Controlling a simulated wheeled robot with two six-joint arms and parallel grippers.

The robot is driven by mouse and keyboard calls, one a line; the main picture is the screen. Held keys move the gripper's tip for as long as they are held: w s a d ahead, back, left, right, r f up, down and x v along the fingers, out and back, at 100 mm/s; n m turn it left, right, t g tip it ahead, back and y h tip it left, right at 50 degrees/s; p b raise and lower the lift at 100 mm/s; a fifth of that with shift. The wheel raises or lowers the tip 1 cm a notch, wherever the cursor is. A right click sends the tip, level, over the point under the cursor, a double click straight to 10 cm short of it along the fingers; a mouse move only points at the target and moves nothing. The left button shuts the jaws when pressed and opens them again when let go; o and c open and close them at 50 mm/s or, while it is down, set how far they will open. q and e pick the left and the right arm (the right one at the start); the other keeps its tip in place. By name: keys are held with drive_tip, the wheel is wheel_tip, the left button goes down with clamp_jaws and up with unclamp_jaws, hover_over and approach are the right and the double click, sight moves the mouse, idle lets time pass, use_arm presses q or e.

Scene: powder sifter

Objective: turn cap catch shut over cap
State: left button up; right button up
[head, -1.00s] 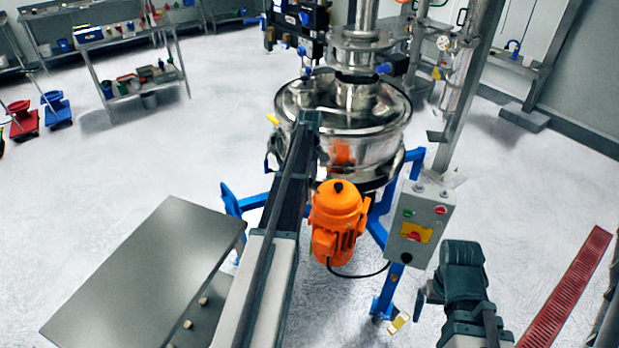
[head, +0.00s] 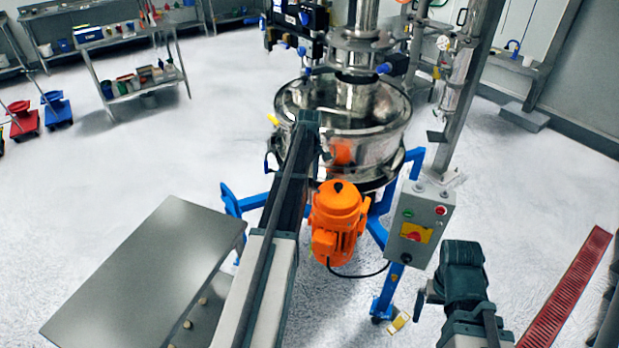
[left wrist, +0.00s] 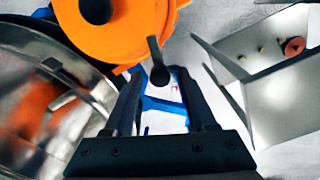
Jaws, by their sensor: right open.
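The sifter's steel drum (head: 375,150) stands in the middle of the head view, with the orange motor (head: 338,212) below its front. My left arm reaches to the drum's front rim; its wrist hides much of the gripper there. In the left wrist view my left gripper (left wrist: 160,78) has its two fingers apart. A dark lever with a round end (left wrist: 155,55) shows between and just beyond the fingertips, near the orange motor (left wrist: 115,25); whether it is the cap catch or touches a finger I cannot tell. I cannot pick out the cap. My right gripper (head: 428,294) is open and empty at lower right.
A grey control box (head: 420,222) stands right of the motor on a blue frame (head: 386,290). A grey table (head: 140,270) is at lower left. A steel post (head: 465,95) rises behind the box.

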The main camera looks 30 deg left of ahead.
sight(311, 181)
use_arm(q)
drive_tip(key=shift+r, duration=0.15)
wheel_tip(311, 181, up, 14)
drive_tip(key=p, duration=1.3)
drive_tip(key=shift+f+p, duration=0.2)
drive_tip(key=shift+p, duration=0.2)
drive_tip(key=s+d+f+m+b, duration=0.2)
drive_tip(key=s+d+m, duration=0.1)
drive_tip(key=d, duration=0.5)
drive_tip(key=s+d+f+m+b, duration=0.3)
drive_tip(key=s+d, duration=0.1)
drive_tip(key=d, duration=0.4)
drive_tip(key=s+d+f+m+b, duration=0.2)
drive_tip(key=s+d+m, duration=0.1)
drive_tip(key=d, duration=0.5)
drive_tip(key=s+d+f+m+b, duration=0.2)
drive_tip(key=s+d+m, duration=0.3)
drive_tip(key=s+d, duration=0.2)
drive_tip(key=s+d+f+m+y+b, duration=0.1)
drive_tip(key=s+d+f+m+b, duration=0.2)
drive_tip(key=s+d+m, duration=0.2)
drive_tip(key=s+d, duration=0.2)
drive_tip(key=s, duration=0.2)
drive_tip(key=shift+s+f, duration=0.15)
drive_tip(key=shift+f, duration=0.05)
drive_tip(key=shift+d, duration=0.1)
drive_tip(key=shift+c, duration=0.4)
